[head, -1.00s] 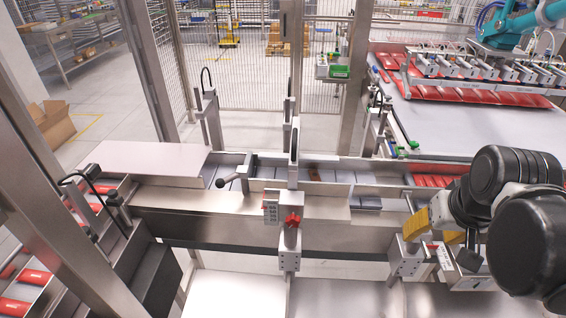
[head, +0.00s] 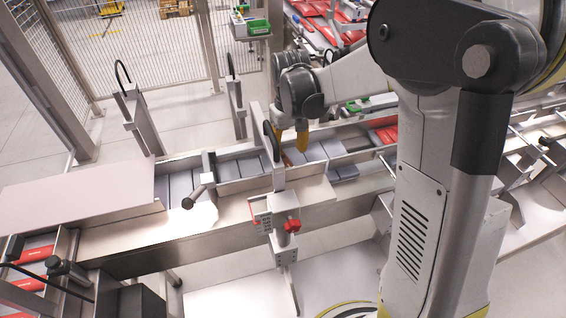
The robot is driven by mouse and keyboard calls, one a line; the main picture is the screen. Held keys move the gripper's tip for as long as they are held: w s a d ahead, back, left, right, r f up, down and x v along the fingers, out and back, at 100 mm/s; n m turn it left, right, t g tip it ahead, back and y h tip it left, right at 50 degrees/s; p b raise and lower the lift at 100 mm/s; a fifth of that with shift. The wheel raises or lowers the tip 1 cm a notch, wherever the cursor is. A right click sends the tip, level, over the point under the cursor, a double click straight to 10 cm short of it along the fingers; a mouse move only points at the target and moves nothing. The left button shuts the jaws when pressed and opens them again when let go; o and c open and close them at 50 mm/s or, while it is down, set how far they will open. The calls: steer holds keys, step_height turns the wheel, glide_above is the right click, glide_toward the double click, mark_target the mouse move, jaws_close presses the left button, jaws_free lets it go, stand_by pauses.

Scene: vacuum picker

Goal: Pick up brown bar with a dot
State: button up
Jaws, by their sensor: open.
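My gripper (head: 291,146) reaches down over the metal trough in the middle of the head view, its yellow fingers apart. A small brown patch, which looks like the brown bar (head: 287,159), shows just below the fingers, among grey bars in the trough. It is largely hidden by my gripper and an upright metal plate, and its dot cannot be made out. I cannot tell whether the fingers touch the bar. Nothing is visible between the fingers.
An upright metal plate (head: 279,165) stands close to my gripper's left. A black-knobbed handle (head: 188,203) and a red knob (head: 292,226) stick out nearby. Grey bars (head: 227,169) line the trough, and red packs (head: 385,135) lie to the right. A green bin (head: 258,28) hangs behind.

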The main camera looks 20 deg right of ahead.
mark_target(289, 167)
steer(key=f, duration=0.2)
steer(key=f+b, duration=0.2)
steer(key=f, duration=0.1)
steer(key=shift+s+d+f, duration=0.1)
steer(key=shift+s+f, duration=0.2)
steer(key=shift+r, duration=0.1)
steer(key=c, duration=1.2)
